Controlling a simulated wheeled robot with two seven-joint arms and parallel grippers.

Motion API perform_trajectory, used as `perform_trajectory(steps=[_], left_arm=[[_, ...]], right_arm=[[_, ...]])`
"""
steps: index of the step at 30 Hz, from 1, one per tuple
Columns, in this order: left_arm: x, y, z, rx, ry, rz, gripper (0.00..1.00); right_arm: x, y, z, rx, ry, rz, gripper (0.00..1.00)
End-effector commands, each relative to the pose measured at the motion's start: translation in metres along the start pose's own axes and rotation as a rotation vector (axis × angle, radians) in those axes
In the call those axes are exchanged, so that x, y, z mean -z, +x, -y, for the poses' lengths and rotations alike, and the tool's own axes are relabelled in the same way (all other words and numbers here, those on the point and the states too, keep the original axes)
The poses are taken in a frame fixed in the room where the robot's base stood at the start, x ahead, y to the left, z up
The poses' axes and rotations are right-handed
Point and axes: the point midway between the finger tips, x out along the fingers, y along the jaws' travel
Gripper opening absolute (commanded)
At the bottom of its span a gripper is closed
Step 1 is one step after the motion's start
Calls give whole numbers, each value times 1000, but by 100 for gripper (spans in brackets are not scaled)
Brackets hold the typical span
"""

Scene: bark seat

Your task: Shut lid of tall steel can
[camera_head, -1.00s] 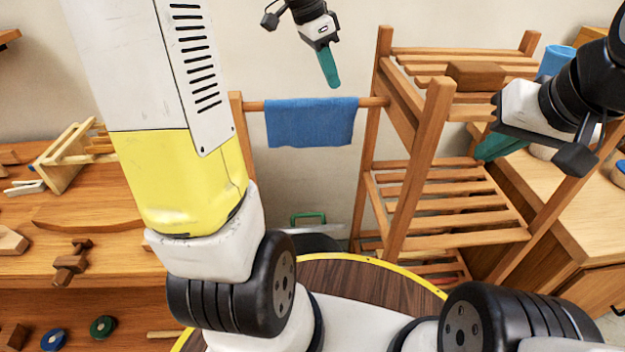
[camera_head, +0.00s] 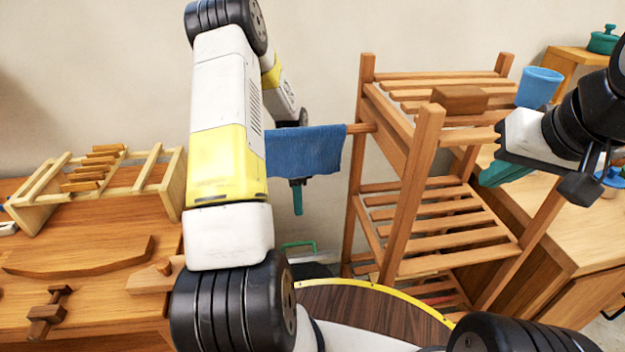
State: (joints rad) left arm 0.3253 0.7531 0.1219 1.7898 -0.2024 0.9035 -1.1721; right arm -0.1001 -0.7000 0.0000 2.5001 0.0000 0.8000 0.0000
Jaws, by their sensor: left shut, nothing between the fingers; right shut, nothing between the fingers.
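A grey-white piece with a green handle (camera_head: 300,246) shows low in the middle, just behind the yellow-rimmed round top. A dark rounded shape (camera_head: 312,270) is beside it; I cannot tell whether these belong to the tall steel can, and no whole can is in view. My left gripper (camera_head: 297,198) is shut and empty, its teal fingers pointing down just below the blue cloth and above the green handle. Its body is mostly hidden behind the cloth. My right gripper (camera_head: 500,174) is shut and empty, in front of the wooden rack at the right.
A workbench (camera_head: 95,230) is at left, a wooden cabinet (camera_head: 560,240) at right.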

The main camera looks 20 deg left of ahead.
Motion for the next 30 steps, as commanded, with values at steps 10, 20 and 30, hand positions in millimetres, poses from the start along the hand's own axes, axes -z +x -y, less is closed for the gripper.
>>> perform_trajectory(steps=[10, 20, 30], left_arm=[[0, 52, -21, 0, 1, 1, 0], [0, 60, -36, 1, -1, 0, 0], [0, 64, -42, 0, 0, 1, 0]], right_arm=[[0, 0, 0, 0, 0, 0, 0], [0, 0, 0, 0, 0, 0, 0], [0, 0, 0, 0, 0, 0, 0]])
